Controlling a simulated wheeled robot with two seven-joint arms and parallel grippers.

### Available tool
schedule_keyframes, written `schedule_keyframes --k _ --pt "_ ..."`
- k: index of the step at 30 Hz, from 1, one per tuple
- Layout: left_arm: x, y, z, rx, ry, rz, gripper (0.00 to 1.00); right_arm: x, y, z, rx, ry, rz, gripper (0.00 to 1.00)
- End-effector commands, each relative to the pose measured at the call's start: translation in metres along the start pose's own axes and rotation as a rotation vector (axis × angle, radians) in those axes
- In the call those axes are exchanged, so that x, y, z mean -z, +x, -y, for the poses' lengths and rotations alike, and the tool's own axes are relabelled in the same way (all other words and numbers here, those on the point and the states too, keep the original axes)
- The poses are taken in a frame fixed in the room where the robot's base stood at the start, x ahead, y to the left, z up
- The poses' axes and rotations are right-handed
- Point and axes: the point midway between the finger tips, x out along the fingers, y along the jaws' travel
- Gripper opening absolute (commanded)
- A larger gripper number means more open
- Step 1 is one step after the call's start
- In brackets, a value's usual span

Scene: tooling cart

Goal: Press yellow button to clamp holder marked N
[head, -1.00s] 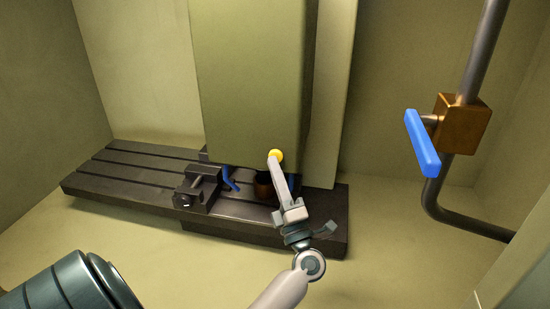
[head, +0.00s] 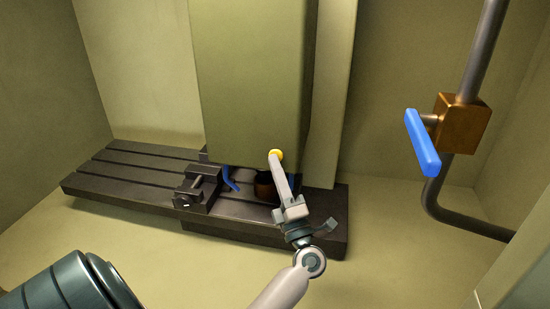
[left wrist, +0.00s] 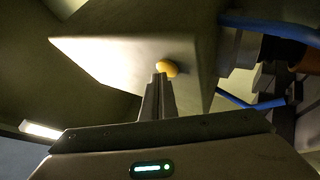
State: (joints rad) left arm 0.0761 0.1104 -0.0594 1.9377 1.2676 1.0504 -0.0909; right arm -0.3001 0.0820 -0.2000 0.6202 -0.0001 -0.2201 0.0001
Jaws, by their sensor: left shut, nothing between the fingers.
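The yellow button (head: 275,153) is on the lower front of the big olive-green machine head. It also shows in the left wrist view (left wrist: 168,68). My left gripper (head: 277,162) is shut and empty, its fingers pointing up at the button. In the left wrist view its fingertips (left wrist: 158,78) overlap the button's lower left edge; they are at or very near it, and I cannot tell whether they press it. A brown, round holder-like part (head: 264,186) sits below the head, partly hidden by my gripper. No N mark is readable. My right gripper is out of view.
The dark slotted table (head: 120,180) with a vise (head: 196,190) lies below the head (head: 250,80). Blue curved pieces (head: 230,178) hang beneath the head. A blue lever (head: 422,143) on a brass valve and pipe stands at right, clear of my gripper.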

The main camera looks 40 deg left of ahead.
Motion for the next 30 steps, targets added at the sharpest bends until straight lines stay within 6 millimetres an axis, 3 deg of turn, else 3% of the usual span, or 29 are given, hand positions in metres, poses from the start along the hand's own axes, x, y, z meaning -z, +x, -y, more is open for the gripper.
schedule_keyframes --k 30 --pt "0.009 -0.013 -0.009 0.000 0.000 0.001 0.00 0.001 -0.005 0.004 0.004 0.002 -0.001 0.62"
